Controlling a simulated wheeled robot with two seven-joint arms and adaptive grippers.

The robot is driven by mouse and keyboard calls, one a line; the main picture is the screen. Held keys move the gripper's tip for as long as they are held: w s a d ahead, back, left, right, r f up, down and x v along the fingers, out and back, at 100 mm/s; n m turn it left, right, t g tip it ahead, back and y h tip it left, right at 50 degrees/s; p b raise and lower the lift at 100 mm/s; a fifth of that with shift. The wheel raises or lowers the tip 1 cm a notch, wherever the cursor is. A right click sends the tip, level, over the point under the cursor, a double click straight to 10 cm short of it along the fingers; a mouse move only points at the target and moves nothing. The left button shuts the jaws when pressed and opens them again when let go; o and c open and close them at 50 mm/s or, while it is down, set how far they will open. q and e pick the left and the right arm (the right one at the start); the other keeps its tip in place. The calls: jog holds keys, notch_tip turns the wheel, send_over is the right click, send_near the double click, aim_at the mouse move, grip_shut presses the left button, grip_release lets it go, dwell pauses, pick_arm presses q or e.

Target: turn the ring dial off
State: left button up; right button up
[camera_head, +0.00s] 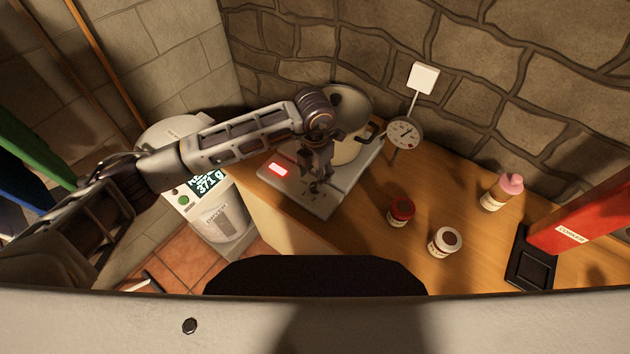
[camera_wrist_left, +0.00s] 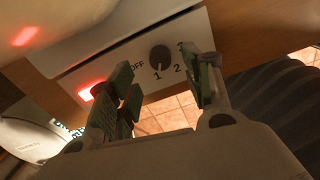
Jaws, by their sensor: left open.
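The ring dial (camera_wrist_left: 160,58) is a small dark round knob on the pale front panel of a hot plate (camera_wrist_left: 100,48). OFF, 1, 2 and 3 are printed around it, and a red light (camera_wrist_left: 88,92) glows to its left. I cannot tell which mark the knob points at. My left gripper (camera_wrist_left: 160,70) is open, and the knob appears between its fingertips in the wrist view; contact is unclear. My right gripper is not in view.
A pot (camera_head: 345,103) stands on the hot plate, beside a round gauge (camera_head: 404,133). A white machine (camera_head: 215,210) is at left.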

aim_at(315, 185)
pick_arm(q)
jog(key=shift+f+p, duration=0.4)
jog(key=shift+f, duration=2.15)
jog(key=c, duration=1.1)
jog(key=shift+o, duration=0.2)
jog(key=shift+b, duration=0.3)
